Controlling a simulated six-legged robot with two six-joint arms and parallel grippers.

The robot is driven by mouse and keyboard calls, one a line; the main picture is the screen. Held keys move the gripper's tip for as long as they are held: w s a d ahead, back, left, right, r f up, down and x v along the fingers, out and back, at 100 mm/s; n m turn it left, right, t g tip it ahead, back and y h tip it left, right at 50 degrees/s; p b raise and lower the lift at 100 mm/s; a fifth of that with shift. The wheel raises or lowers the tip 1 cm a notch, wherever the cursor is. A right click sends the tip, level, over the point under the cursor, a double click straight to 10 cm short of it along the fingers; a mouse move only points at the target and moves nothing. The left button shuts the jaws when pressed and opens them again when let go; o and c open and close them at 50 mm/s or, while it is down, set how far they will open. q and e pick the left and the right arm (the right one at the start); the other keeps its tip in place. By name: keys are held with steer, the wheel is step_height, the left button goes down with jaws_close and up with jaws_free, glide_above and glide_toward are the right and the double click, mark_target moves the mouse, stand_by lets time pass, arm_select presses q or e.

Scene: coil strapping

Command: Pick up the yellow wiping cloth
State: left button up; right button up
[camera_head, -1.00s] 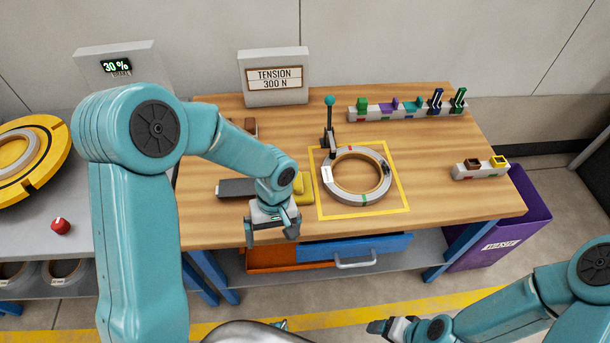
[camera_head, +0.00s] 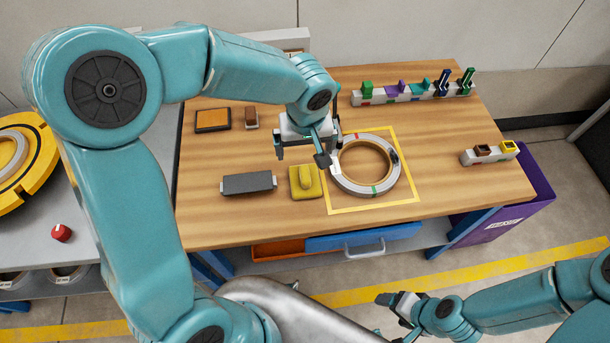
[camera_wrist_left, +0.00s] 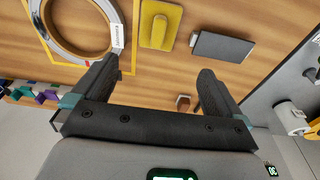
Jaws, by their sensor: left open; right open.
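The yellow wiping cloth (camera_head: 306,183) lies on the wooden table, between a dark grey block and the coil. It has a raised fold in its middle. It also shows in the left wrist view (camera_wrist_left: 160,25), ahead of the fingers. My left gripper (camera_head: 301,155) is open and empty above the table, behind the cloth and beside the coil. In the left wrist view its two fingers (camera_wrist_left: 160,85) are spread apart with nothing between them. My right gripper (camera_head: 392,303) is low at the front right, off the table, and holds nothing visible.
The metal coil (camera_head: 346,182) lies in a yellow square outline right of the cloth. A dark grey block (camera_head: 249,183) is on its left. A dark-orange pad (camera_head: 213,120) and a brown block (camera_head: 251,117) lie behind. A rack of coloured pieces (camera_head: 416,92) stands at the back right.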

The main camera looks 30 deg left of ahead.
mark_target(305, 174)
arm_select(q)
steer(key=f, duration=0.3)
steer(key=w+f, duration=0.1)
steer(key=f, duration=0.6)
steer(key=shift+w+a+f, duration=0.15)
steer(key=shift+a, duration=0.15)
steer(key=f, duration=0.4)
steer(key=w+f, duration=0.1)
steer(key=shift+a+f, duration=0.2)
steer(key=shift+f, duration=0.2)
steer(key=shift+s+r, duration=0.1)
steer(key=shift+r, duration=0.05)
steer(key=shift+c, duration=0.7)
steer(key=c, duration=0.7)
